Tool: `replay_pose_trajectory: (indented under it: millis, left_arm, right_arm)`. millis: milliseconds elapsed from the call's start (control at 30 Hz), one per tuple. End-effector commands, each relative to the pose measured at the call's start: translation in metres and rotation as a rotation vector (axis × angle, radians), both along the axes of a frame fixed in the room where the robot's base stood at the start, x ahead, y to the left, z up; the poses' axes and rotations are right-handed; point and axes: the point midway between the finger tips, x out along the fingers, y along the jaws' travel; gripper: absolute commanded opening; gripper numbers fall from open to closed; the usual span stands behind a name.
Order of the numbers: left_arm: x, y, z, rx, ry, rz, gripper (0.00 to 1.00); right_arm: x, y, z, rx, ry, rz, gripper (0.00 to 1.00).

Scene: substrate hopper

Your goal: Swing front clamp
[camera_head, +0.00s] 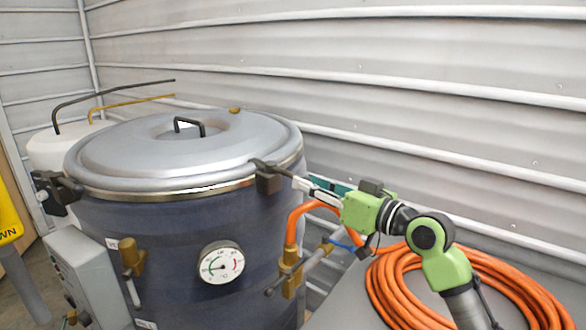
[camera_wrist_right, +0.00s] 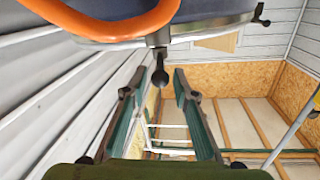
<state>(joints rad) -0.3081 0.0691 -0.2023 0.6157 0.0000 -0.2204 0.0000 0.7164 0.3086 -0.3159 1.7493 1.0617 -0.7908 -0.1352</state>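The dark blue hopper vessel (camera_head: 150,240) has a grey domed lid (camera_head: 140,150) with a black handle (camera_head: 189,126); the lid is down. A dark clamp (camera_head: 268,180) sits at the lid rim on the right, its handle pointing right towards my right gripper (camera_head: 303,184). Another clamp (camera_head: 58,188) is on the rim at the left; which one is called front I cannot tell. In the right wrist view my gripper (camera_wrist_right: 157,92) is open, its fingers on either side of the clamp's dark knobbed handle (camera_wrist_right: 160,74), with gaps visible. My left gripper is not in view.
A coiled orange hose (camera_head: 400,290) lies below my right arm, and a hose runs up to brass valves (camera_head: 290,275). A dial gauge (camera_head: 221,262) and a grey control box (camera_head: 85,280) are on the vessel's front side. A corrugated wall (camera_head: 440,80) stands close behind.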

Motion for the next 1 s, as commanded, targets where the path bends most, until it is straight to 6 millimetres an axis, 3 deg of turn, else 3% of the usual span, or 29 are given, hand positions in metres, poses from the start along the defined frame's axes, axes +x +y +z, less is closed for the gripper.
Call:
replay_pose_trajectory:
  millis: [100, 300, 733, 833, 1000]
  left_arm:
    - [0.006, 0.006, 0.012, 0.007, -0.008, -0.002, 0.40]
    - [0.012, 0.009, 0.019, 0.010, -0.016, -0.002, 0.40]
    - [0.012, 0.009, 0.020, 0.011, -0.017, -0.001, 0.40]
    - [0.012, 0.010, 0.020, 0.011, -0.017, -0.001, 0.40]
    - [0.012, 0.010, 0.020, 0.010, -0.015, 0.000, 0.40]
  right_arm:
    - [0.016, 0.017, 0.004, 0.003, 0.001, 0.002, 0.26]
    - [0.032, 0.033, 0.002, 0.001, 0.000, 0.000, 0.26]
    - [0.038, 0.039, 0.000, -0.001, -0.001, 0.000, 0.26]
    - [0.038, 0.039, 0.000, -0.001, -0.001, 0.000, 0.00]
    - [0.038, 0.039, 0.000, 0.000, 0.000, -0.001, 0.00]
